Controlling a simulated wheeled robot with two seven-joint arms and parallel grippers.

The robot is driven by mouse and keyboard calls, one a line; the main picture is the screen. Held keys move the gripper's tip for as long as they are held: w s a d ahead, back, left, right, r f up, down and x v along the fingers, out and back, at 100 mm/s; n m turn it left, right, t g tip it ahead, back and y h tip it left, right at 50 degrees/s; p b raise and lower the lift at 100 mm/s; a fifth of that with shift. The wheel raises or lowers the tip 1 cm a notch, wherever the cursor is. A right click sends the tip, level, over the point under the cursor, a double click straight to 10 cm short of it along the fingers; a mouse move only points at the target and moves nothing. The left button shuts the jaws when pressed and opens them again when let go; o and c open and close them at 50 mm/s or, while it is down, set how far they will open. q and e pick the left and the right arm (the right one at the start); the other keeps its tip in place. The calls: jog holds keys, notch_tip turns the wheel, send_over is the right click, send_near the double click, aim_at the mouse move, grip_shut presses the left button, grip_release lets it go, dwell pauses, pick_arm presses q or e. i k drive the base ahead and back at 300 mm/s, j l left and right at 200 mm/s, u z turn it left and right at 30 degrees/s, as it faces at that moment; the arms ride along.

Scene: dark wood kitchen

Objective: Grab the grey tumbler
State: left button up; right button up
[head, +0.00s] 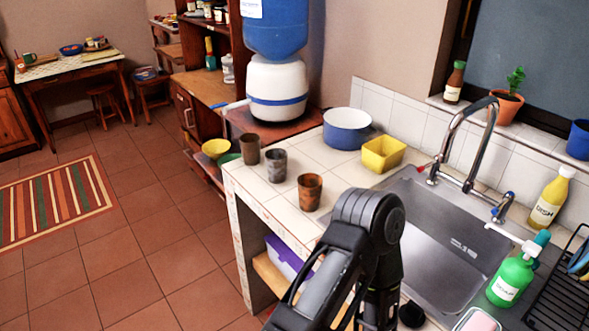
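The grey tumbler (276,165) stands upright on the white tiled counter (254,189), near its left edge. It is the middle one of three tumblers. A dark brown tumbler (250,149) stands behind it to the left, and a copper-brown tumbler (310,192) stands in front of it to the right. Small gaps show between the three. A black arm of mine rises from the bottom middle and bends in front of the sink, apart from the tumblers. I see no fingertips of either gripper.
A blue-and-white pot (347,129) and a yellow tub (383,154) stand behind the tumblers. The metal sink (448,225) and tall tap (465,150) are to the right. A green soap bottle (511,279) stands at the sink's front right. Open tiled floor lies left of the counter.

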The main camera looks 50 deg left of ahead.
aim_at(277, 167)
jog(key=k+j, duration=0.9)
jog(key=j, duration=0.15)
